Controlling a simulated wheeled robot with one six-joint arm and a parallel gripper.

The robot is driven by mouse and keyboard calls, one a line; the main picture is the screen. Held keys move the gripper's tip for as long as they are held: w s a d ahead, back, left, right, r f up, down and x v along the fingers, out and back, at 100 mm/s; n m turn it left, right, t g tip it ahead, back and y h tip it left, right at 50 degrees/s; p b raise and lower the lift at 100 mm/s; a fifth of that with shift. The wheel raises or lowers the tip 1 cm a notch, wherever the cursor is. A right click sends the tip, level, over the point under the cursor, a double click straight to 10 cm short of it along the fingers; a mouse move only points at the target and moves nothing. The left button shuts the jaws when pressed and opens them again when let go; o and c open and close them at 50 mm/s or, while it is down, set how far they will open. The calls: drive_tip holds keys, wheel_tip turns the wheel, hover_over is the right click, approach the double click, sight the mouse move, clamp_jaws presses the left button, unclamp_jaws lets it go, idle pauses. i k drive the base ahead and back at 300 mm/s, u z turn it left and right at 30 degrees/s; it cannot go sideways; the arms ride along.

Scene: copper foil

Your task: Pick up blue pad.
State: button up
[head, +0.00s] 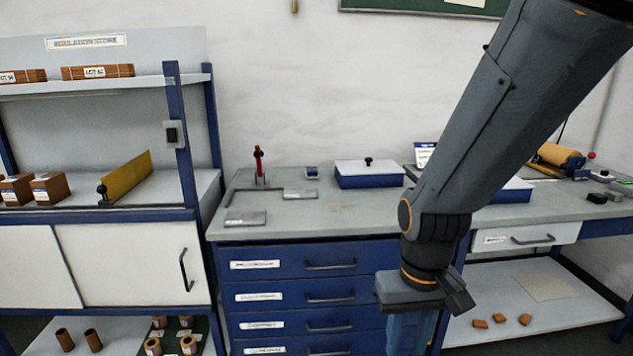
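A small blue block-like thing (312,172), which may be the blue pad, sits on the grey worktop near the wall, between a red-handled clamp and a blue lidded box. It is too small to make out in detail. My gripper (410,335) hangs at the lower middle right, pointing down in front of the blue drawers, nearer to me and well apart from that blue thing. Its lower part looks lighter blue and is cut off by the frame's bottom edge. Whether its fingers are open, shut or hold anything is not clear.
The worktop (335,212) carries flat grey plates (246,218), the red-handled clamp (259,166) and the blue lidded box (368,178). A shelf unit (190,140) stands at left. A roller (560,156) is at right. The worktop's front middle is clear.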

sight(311, 173)
drive_tip(key=u, duration=0.55)
drive_tip(key=i, duration=1)
drive_tip(key=z, duration=0.45)
drive_tip(key=i, duration=0.8)
drive_tip(key=z, duration=0.1)
